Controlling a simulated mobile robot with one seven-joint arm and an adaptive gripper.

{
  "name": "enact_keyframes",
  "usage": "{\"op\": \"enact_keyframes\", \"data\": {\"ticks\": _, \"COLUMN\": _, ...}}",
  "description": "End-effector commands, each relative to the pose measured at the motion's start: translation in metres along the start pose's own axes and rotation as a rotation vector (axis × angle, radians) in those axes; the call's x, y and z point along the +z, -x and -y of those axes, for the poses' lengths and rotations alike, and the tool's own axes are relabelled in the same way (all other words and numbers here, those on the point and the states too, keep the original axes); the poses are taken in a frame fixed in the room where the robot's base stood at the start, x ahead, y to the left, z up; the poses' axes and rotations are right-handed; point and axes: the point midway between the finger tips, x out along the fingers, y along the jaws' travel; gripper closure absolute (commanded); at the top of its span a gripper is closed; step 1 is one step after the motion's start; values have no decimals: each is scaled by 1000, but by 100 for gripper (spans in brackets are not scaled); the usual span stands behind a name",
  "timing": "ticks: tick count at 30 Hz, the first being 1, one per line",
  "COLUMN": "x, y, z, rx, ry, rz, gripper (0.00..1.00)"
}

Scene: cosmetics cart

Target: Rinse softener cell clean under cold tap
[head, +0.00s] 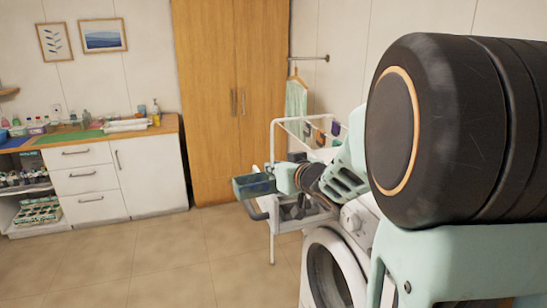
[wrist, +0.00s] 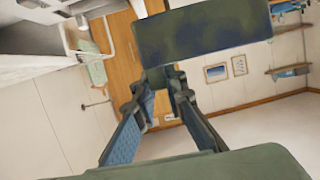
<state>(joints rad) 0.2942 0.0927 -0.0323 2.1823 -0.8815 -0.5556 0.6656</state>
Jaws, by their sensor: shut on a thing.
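The softener cell (head: 253,186) is a small dull green, box-like piece with bluish patches, held out to the left of my gripper (head: 284,178) in the head view. In the wrist view the softener cell (wrist: 205,36) appears as a flat dark green block with blue smears, just past the fingertips. My gripper (wrist: 160,80) is shut on one end of it, and it hangs in the air in front of the drying rack. I cannot make out a tap in either view.
A white washing machine (head: 330,270) stands below my arm, with a white drying rack (head: 273,230) behind it. A wooden wardrobe (head: 232,120) stands at the back. A white cabinet (head: 150,175) with bottles on its wooden top is at left. The tiled floor between is clear.

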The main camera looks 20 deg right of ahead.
Motion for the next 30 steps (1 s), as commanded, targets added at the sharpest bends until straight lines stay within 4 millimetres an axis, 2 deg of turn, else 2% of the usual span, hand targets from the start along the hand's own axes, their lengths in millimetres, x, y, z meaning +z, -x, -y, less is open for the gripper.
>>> {"op": "enact_keyframes", "data": {"ticks": 1, "x": 8, "y": -5, "z": 11, "rx": -9, "ry": -1, "rz": 4, "gripper": 100}}
{"op": "enact_keyframes", "data": {"ticks": 8, "x": 44, "y": -21, "z": 50, "rx": -12, "ry": 0, "rz": 5, "gripper": 100}}
{"op": "enact_keyframes", "data": {"ticks": 15, "x": 107, "y": -32, "z": 80, "rx": 30, "ry": -11, "rz": 8, "gripper": 100}}
{"op": "enact_keyframes", "data": {"ticks": 21, "x": 160, "y": -36, "z": 87, "rx": 78, "ry": -23, "rz": 5, "gripper": 100}}
{"op": "enact_keyframes", "data": {"ticks": 27, "x": 184, "y": -36, "z": 88, "rx": 102, "ry": -31, "rz": 1, "gripper": 100}}
{"op": "enact_keyframes", "data": {"ticks": 30, "x": 187, "y": -36, "z": 88, "rx": 107, "ry": -32, "rz": -1, "gripper": 100}}
